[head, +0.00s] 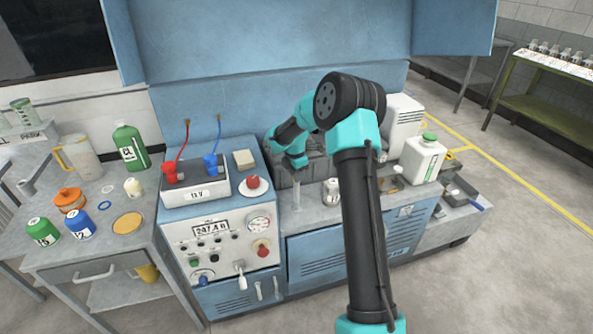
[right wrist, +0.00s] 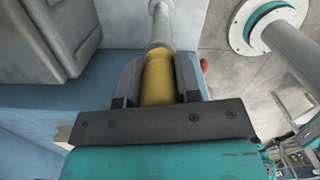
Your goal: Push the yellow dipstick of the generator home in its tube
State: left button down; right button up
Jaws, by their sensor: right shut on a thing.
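The yellow dipstick (right wrist: 158,82) is between the two grey fingers of my right gripper (right wrist: 158,78) in the right wrist view. The gripper is shut on its yellow part. A pale grey tube-like shaft (right wrist: 161,30) runs on from the yellow part toward the top of the picture, in line with it. I cannot tell how deep the dipstick sits. In the head view my right gripper (head: 297,162) points down at the generator, above an upright grey tube (head: 296,192); the yellow part is hidden there. My left gripper is not in view.
The control panel (head: 222,240) with its gauge and the battery box (head: 195,187) stand left of the gripper. A small can (head: 331,190) and a white jug (head: 422,158) stand to the right. The left table (head: 95,255) holds bottles and caps.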

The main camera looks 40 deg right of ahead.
jog(key=shift+f, duration=0.3)
jog(key=o, duration=1)
jog(key=shift+r, duration=0.1)
jog(key=r, duration=1.1)
jog(key=a+r, duration=0.1)
jog(key=r, duration=0.5)
jog(key=shift+w+a+r, duration=0.1)
jog(key=shift+r, duration=0.05)
